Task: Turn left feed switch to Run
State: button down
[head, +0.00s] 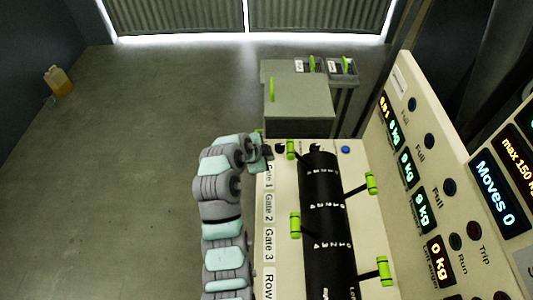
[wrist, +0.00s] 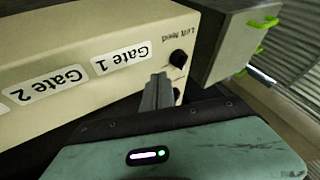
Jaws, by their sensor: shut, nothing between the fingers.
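The left feed switch (wrist: 178,58) is a small black round knob on the cream panel, beside a small label that reads "Left feed" upside down in the wrist view. My gripper (wrist: 157,90) is shut and empty, its grey fingers pointing at the panel just left of and below the knob in the picture. It looks apart from the knob. A second dark knob-like part (wrist: 177,95) shows partly behind the fingers. The knob's pointer direction is too small to tell. In the head view my gripper (head: 266,151) is at the panel's far left corner, and the switch cannot be made out.
Gate labels (wrist: 120,57) run along the panel face. Green-handled levers (head: 295,225) stand on the top around a black drum (head: 325,220). A grey box (head: 300,105) with green handles stands just beyond the panel.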

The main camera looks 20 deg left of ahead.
aim_at(278, 150)
jog(key=x, duration=0.5)
jog(key=shift+w+d+f, duration=0.1)
jog(key=shift+w+f, duration=0.05)
jog(key=shift+f, duration=0.05)
jog(key=shift+w+a+r+p, duration=0.15)
jog(key=shift+w+a+p, duration=0.25)
jog(key=shift+w, duration=0.45)
jog(key=shift+w+a, duration=0.55)
jog(key=shift+w, duration=0.4)
jog(key=shift+w+d+f+m+b, duration=0.1)
jog(key=shift+f+m+b, duration=0.2)
jog(key=shift+b, duration=0.6)
